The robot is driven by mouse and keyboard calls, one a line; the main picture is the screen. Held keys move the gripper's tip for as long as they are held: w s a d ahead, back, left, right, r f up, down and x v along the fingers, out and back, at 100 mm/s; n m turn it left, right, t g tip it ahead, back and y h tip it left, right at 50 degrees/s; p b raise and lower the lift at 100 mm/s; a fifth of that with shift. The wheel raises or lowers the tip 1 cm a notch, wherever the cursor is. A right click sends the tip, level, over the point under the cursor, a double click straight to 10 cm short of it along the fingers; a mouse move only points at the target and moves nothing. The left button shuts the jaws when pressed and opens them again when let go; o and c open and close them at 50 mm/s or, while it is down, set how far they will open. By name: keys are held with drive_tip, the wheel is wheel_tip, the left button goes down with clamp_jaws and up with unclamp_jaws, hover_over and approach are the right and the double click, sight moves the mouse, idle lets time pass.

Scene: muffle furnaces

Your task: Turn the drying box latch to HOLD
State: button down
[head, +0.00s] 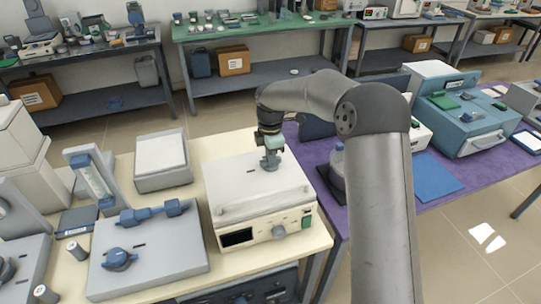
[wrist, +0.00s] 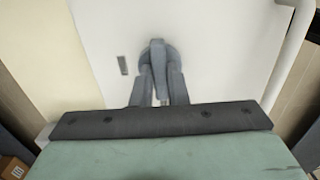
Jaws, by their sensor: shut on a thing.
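The drying box appears to be the cream box (head: 232,190) in the middle of the near table, with a dark display (head: 237,238) and a grey-green knob (head: 279,232) on its front. My gripper (head: 270,162) points down at its top. In the wrist view the grey latch (wrist: 158,52) has a round base and a bar handle, on the pale top (wrist: 215,50). My gripper (wrist: 159,82) is shut on the bar, one finger on each side. A small dark mark (wrist: 122,65) lies left of the latch. In the head view my gripper mostly hides the latch.
A grey panel with blue handles (head: 150,255) lies left of the box. A grey tray-like box (head: 162,165) stands behind it. A purple-topped table (head: 440,165) with a blue-grey box (head: 462,125) is at right. A pale curved handle (wrist: 290,55) runs along the right in the wrist view.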

drive_tip(key=shift+r, duration=0.1)
idle(0.3)
drive_tip(key=c, duration=1.4)
unclamp_jaws()
drive_tip(key=shift+c, duration=0.2)
wheel_tip(320, 180, up, 17)
drive_tip(key=b, duration=0.1)
drive_tip(key=shift+r, duration=0.2)
